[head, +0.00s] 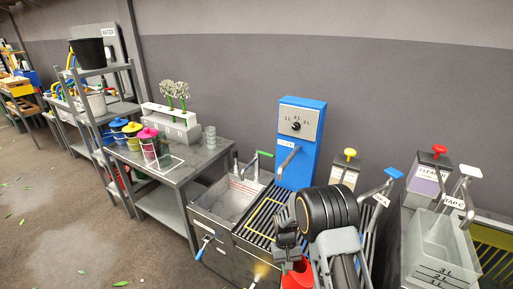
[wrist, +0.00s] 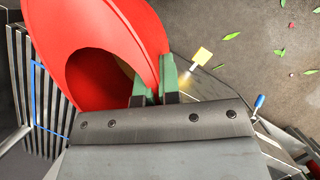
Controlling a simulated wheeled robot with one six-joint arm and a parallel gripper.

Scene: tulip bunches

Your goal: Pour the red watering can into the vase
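The red watering can (wrist: 105,25) fills the upper left of the wrist view, with a dark round opening in it. In the head view only a part of the can (head: 297,276) shows, below my gripper (head: 287,243) and beside my arm. In the wrist view my gripper (wrist: 158,88) has green fingertips closed on a thin red part of the can. The can is over or near the slatted drain board; its contact with it is hidden. No vessel is clearly marked as the vase. A clear ribbed glass vessel (head: 210,138) stands on the grey table's right end.
A sink (head: 232,200) and slatted board (head: 268,215) adjoin a blue dispenser (head: 300,150). A translucent marked container (head: 440,255) stands right. Leaves litter the floor.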

